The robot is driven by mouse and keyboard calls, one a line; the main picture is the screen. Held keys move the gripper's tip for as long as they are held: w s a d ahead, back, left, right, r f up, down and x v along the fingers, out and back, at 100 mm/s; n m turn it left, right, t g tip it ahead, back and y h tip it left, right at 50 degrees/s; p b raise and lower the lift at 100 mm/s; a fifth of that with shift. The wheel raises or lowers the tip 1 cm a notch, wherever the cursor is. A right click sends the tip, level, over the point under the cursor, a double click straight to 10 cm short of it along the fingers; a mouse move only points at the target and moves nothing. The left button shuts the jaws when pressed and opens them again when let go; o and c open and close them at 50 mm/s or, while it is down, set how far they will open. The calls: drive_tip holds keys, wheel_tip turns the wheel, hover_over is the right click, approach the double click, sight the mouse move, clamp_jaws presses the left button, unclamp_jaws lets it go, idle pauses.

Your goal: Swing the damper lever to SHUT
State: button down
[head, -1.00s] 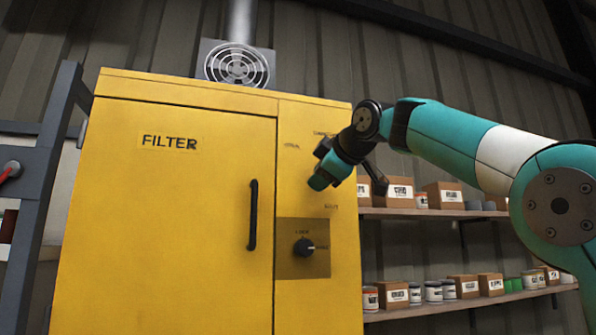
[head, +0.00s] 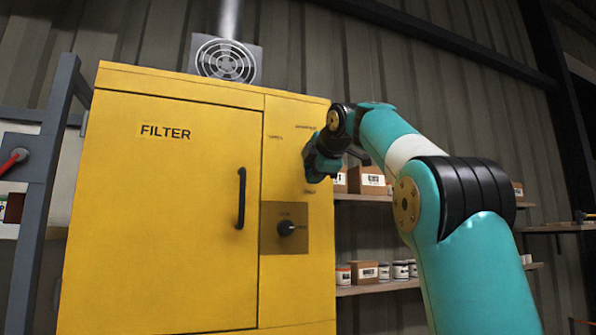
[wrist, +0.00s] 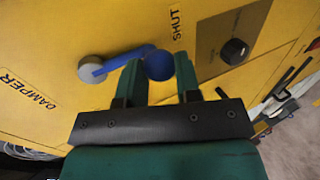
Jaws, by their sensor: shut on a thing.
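The damper lever is a blue bar with a grey round hub (wrist: 90,68) and a blue ball knob (wrist: 158,65), seen in the wrist view. My gripper (wrist: 157,68) is shut on the ball knob, one green finger on each side. The bar runs from the hub to the knob, and the knob sits just below the SHUT label (wrist: 176,25). The DAMPER label (wrist: 28,90) is on the far side of the hub. In the head view my gripper (head: 314,168) is at the cabinet's right panel and hides the lever.
The yellow FILTER cabinet (head: 150,200) has a black door handle (head: 241,198) and a black rotary knob (head: 287,228) below my gripper. Shelves with boxes (head: 368,180) and cans stand to the right, behind my arm. A grey frame (head: 45,190) stands at the left.

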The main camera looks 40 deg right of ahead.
drive_tip(key=shift+d+f, duration=0.1)
drive_tip(key=shift+f, duration=0.15)
drive_tip(key=c, duration=0.8)
unclamp_jaws()
drive_tip(key=shift+s, duration=0.1)
drive_tip(key=shift+c, duration=0.2)
drive_tip(key=shift+r, duration=0.1)
drive_tip(key=shift+r, duration=0.1)
drive_tip(key=p+v, duration=0.5)
drive_tip(key=v, duration=1.2)
drive_tip(key=shift+r, duration=0.2)
drive_tip(key=shift+s, duration=0.1)
